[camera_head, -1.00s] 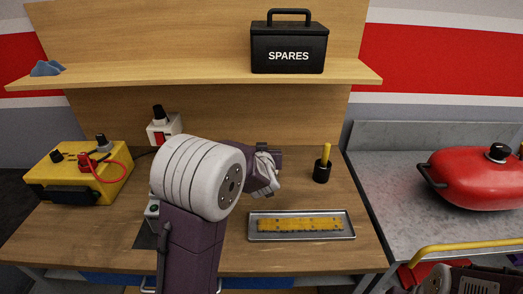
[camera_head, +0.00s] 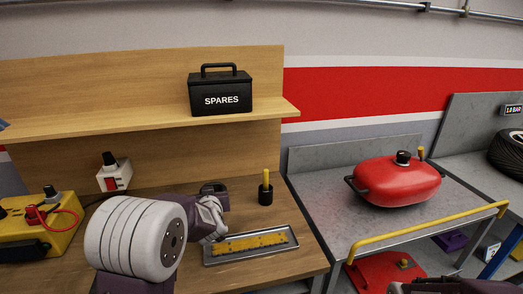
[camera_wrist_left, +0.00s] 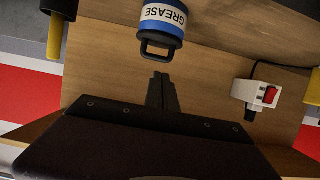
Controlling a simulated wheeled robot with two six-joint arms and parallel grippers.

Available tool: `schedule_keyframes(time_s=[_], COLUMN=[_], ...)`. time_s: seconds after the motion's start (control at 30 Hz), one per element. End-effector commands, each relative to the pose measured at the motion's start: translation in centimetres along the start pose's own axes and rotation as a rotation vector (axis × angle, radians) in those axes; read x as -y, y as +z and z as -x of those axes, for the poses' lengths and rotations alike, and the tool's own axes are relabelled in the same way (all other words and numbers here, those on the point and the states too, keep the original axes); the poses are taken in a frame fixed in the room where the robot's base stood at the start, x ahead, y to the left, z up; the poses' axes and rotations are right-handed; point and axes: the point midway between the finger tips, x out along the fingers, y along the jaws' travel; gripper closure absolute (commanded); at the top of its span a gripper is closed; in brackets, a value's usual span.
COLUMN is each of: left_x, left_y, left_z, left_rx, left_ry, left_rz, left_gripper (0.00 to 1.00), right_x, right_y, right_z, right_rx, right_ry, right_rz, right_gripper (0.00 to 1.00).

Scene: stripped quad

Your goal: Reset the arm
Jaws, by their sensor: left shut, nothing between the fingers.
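My left arm comes in from the lower left of the head view, its large pale joint hiding part of the bench. My left gripper (camera_head: 214,190) is above the wooden bench (camera_head: 285,284), behind the metal tray in the picture. In the left wrist view its dark fingers (camera_wrist_left: 161,90) are shut together, with nothing between them. A grease can (camera_wrist_left: 162,22) with a blue band and black handle appears just beyond the fingertips; they look apart. I cannot find this can in the head view.
A metal tray (camera_head: 293,239) holding a yellow strip (camera_head: 250,242) lies near the gripper. A black cup (camera_head: 265,195) stands behind it. A white switch box (camera_head: 115,180) and yellow box (camera_head: 15,243) are left. A SPARES box (camera_head: 221,92) sits on the shelf (camera_head: 150,129).

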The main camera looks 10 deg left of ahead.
Motion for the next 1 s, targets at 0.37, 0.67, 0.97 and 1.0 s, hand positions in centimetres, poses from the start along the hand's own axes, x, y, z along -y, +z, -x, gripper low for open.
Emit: schedule_keyframes(time_s=[0.37, 0.67, 0.97, 1.0], left_x=[-4.3, 0.9, 0.9, 0.9], left_y=[12.9, 20.8, 20.9, 20.9], left_z=[17.5, 25.8, 25.9, 25.9], left_rx=[0.668, 1.108, 1.116, 1.116], left_ry=[0.372, 0.292, 0.282, 0.282], left_rz=[-0.279, -0.346, -0.33, -0.33], left_gripper=[1.0, 1.0, 1.0, 1.0], right_x=[0.1, 0.1, 0.1, 0.1], right_y=[-0.5, -0.5, -0.5, -0.5], right_z=[5.1, 4.9, 4.9, 4.9], right_rx=[0.0, 0.0, 0.0, 0.0], right_ry=[0.0, 0.0, 0.0, 0.0], right_rz=[0.0, 0.0, 0.0, 0.0], right_gripper=[0.59, 0.59, 0.59, 0.59])
